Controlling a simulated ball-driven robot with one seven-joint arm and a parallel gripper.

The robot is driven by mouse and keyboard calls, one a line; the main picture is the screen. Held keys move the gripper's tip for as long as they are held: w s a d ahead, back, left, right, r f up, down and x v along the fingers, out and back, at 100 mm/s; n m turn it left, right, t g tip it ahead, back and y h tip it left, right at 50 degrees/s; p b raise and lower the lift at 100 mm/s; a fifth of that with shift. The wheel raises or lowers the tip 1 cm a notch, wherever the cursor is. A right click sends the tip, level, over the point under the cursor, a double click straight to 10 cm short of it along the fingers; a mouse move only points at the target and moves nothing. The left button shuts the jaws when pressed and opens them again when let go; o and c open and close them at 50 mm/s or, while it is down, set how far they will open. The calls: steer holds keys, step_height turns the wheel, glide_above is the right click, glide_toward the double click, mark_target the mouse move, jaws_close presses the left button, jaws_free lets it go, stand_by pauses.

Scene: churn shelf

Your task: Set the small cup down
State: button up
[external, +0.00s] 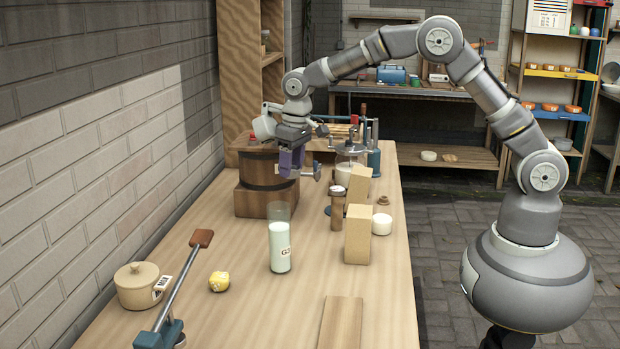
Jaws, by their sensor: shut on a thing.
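My gripper (291,150) points down over the far part of the wooden bench, in front of a dark wooden churn-like tub (265,172). The cup appears held up in front of the tub. Its lower end overlaps the tub in this view, so I cannot tell the gap or whether it touches anything. The fingertips are too small to make out clearly.
A tall glass of milk (279,247), wooden blocks (358,235), a white round piece (381,224) and a brown grinder (338,208) stand nearer on the bench. A lidded pot (140,286), yellow item (219,281) and lever tool (175,295) are front left.

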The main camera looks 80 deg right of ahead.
steer(key=r, duration=0.5)
steer(key=shift+a+r, duration=0.15)
steer(key=shift+a, duration=0.15)
steer(key=s+a+n, duration=0.2)
steer(key=s+a, duration=0.6)
steer(key=a, duration=0.6)
steer(key=s+a+n, duration=0.2)
steer(key=s+a, duration=0.5)
steer(key=a, duration=0.7)
steer(key=shift+y, duration=0.3)
steer(key=f, duration=1.7)
steer(key=shift+d+f, duration=0.2)
steer(key=shift+d, duration=0.05)
steer(key=b, duration=0.3)
glide_above(262, 317)
steer(key=shift+s+f, duration=0.25)
steer(key=shift+f, duration=0.85)
steer(key=shift+f+b, duration=1.05)
steer(key=shift+f, duration=0.65)
